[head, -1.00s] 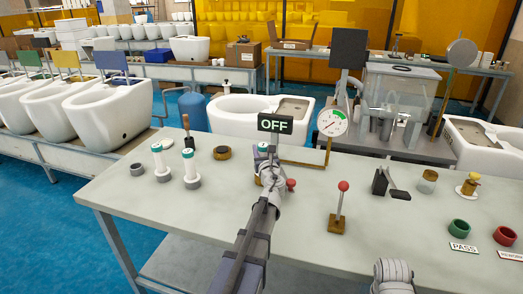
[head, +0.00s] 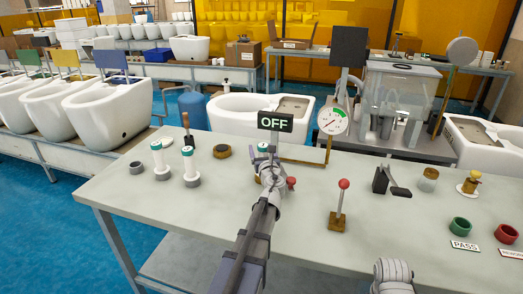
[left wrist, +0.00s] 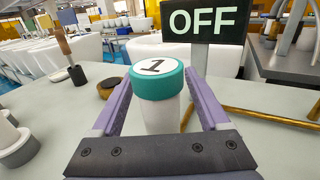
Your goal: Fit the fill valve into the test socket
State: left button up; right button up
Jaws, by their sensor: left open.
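A white fill valve with a teal cap marked 1 (left wrist: 158,82) stands upright under the OFF sign; its cap (head: 264,147) shows just beyond my left gripper in the head view. My left gripper (head: 268,165) is open. In the left wrist view its purple fingers (left wrist: 157,90) lie on either side of the valve, with a gap visible on the right. The valve's lower end is hidden behind the gripper, so I cannot tell whether it sits in the test socket. Two more white valves (head: 159,158) (head: 190,165) with teal caps stand in grey bases at the left.
The OFF sign (head: 275,122) and a pressure gauge (head: 333,121) stand close behind. A red-knobbed lever (head: 340,205), a black clamp (head: 390,183), and green (head: 460,228) and red (head: 508,232) rings are at the right. The bench's front left (head: 160,212) is clear.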

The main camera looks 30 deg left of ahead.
pick_arm(q)
jog(key=v, duration=0.7)
jog(key=shift+s+d, duration=0.25)
dwell(0.5)
